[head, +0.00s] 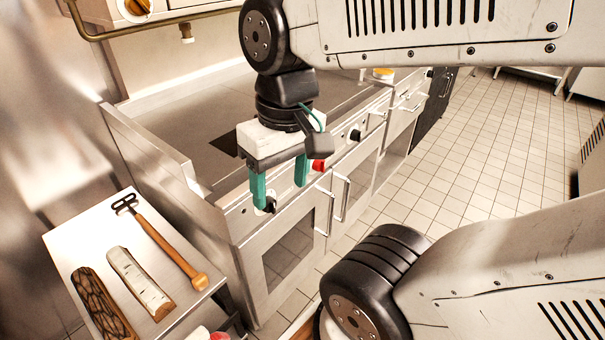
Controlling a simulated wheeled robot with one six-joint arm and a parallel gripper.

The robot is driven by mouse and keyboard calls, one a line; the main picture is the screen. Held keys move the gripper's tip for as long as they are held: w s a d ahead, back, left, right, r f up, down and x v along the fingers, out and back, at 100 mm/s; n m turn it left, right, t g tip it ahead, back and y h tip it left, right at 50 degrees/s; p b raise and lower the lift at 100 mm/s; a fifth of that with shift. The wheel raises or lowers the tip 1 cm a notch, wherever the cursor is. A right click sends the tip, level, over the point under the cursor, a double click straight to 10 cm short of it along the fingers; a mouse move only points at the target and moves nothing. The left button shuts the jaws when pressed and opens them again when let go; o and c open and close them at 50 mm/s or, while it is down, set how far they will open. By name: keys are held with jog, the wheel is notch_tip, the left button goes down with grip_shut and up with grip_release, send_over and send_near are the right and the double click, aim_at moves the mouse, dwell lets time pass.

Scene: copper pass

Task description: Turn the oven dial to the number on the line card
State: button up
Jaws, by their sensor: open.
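My gripper (279,196) hangs fingers down in front of the steel range's front panel, its two green fingers apart with nothing seen between them. A black knob (270,205) shows beside the left fingertip; I cannot tell whether they touch. A red knob (318,165) is just right of the right finger, and another black knob (354,135) is farther along the panel. An orange dial (138,6) is on a pale panel at the top left, cut by the picture's edge. I cannot tell which of these is the oven dial. No line card or number is readable.
A brass rail (95,37) runs at upper left. Oven door handles (340,197) stick out below the knobs. Tiled floor (480,140) at right is clear.

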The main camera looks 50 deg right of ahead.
jog(key=w+d+f+m+t+y, duration=0.1)
jog(key=w+d+f+m+y, duration=0.25)
jog(key=w+m+y, duration=0.2)
jog(key=w+d+f+m+y, duration=0.2)
jog(key=w+f+m+y, duration=0.25)
jog(key=w+m, duration=0.25)
jog(key=m+t+h, duration=0.9)
jog(key=m+t, duration=0.7)
jog(key=m, duration=0.6)
send_near(320, 165)
jog(key=w+f, duration=0.1)
jog(key=w, duration=0.7)
jog(key=shift+w+f, duration=0.1)
jog(key=shift+f, duration=0.05)
jog(key=shift+c, duration=0.3)
jog(key=c, duration=0.9)
